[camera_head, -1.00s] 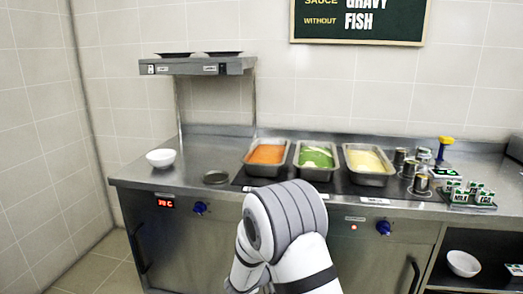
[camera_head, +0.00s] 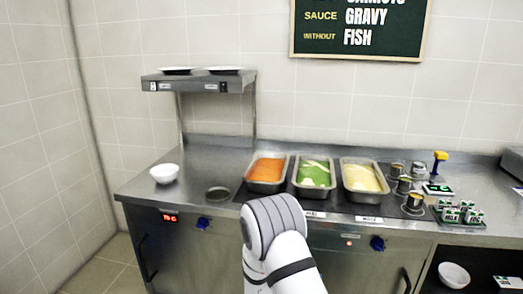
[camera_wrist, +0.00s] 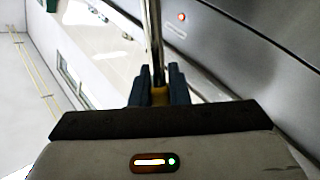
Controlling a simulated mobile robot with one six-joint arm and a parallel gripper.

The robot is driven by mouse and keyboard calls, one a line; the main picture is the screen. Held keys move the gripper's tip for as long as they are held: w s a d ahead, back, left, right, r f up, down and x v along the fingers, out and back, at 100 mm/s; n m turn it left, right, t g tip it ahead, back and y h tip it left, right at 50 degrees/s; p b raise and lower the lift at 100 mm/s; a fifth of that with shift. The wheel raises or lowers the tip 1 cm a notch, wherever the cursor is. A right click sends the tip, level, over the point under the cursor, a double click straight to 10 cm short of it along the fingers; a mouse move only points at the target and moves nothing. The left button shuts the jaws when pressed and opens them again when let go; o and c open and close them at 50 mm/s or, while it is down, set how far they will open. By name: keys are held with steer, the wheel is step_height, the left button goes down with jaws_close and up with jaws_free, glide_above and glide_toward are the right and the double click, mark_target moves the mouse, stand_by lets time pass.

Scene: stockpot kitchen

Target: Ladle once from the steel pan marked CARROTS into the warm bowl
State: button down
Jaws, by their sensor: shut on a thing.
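A steel pan of orange food (camera_head: 262,187), taken as the carrots, is the leftmost of three pans on the counter; its label is not readable. A white bowl (camera_head: 164,174) stands on the counter's left end, above a red display. A second white bowl (camera_head: 453,275) is on the lower shelf at right. In the wrist view my gripper (camera_wrist: 160,92) is shut on a thin metal rod (camera_wrist: 154,40), which looks like a ladle handle. Its far end is out of view. In the head view my gripper is hidden behind my arm.
Pans of green (camera_head: 314,193) and pale yellow food (camera_head: 363,197) stand to the right. Tins (camera_head: 404,186), small cartons (camera_head: 462,213) and a yellow-handled tool (camera_head: 439,158) are farther right. A raised shelf (camera_head: 198,82) stands behind the bowl. A round dark item (camera_head: 218,193) lies between bowl and pans.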

step_height(320, 180, up, 22)
steer(key=w+n+t+y+p, duration=0.2)
steer(key=n+t+y+p, duration=0.4)
steer(key=y+p, duration=0.3)
steer(key=shift+w+n+p, duration=0.15)
steer(key=shift+n+p, duration=0.25)
steer(key=shift+p, duration=0.4)
steer(key=shift+d+f, duration=0.1)
